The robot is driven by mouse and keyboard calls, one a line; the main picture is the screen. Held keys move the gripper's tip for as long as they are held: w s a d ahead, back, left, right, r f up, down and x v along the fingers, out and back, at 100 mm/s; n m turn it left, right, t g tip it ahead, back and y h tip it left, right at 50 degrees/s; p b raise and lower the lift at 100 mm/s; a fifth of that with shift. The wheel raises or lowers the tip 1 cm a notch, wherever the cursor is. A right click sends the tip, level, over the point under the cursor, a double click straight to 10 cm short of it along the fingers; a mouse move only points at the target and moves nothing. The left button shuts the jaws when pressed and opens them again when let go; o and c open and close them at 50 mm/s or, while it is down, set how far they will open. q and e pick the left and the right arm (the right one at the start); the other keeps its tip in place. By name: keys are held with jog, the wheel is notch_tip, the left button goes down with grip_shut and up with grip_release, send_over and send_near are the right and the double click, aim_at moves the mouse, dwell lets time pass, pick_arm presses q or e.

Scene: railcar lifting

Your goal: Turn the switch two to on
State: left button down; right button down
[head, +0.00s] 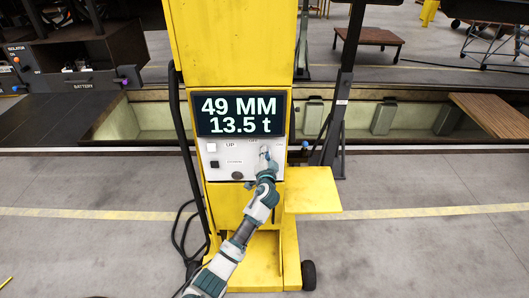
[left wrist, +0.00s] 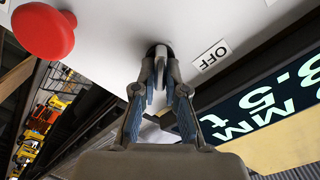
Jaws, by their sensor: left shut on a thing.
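The grey switch handle (left wrist: 160,54) stands out from the light control panel (head: 223,168) of the yellow lifting column. A label reading OFF (left wrist: 210,56) is beside it in the left wrist view. My left gripper (head: 265,161) reaches up to the panel's right part in the head view. In the left wrist view my left gripper (left wrist: 161,82) has its two fingers closed around the switch handle, one on each side. The fingers hide part of the handle, and I cannot read a number on the switch. My right gripper is not in view.
A display (head: 240,113) above the panel reads 49 MM and 13.5 t. A red mushroom button (left wrist: 43,30) is near the switch. A yellow ledge (head: 312,190) juts out at the column's right. A black hose (head: 184,150) runs down its left side. Open floor lies around.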

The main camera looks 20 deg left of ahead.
pick_arm(q)
jog(key=shift+d+m+p, duration=0.3)
jog(key=shift+m+p, duration=0.05)
jog(key=shift+m, duration=0.75)
jog(key=shift+f, duration=0.1)
jog(key=c, duration=1.2)
grip_release()
jog(key=shift+d, duration=0.1)
jog(key=shift+s+d, duration=0.1)
jog(key=shift+d, duration=0.05)
jog(key=shift+d, duration=0.1)
jog(key=v, duration=1.2)
jog(key=shift+d, duration=0.15)
jog(key=shift+a, duration=0.2)
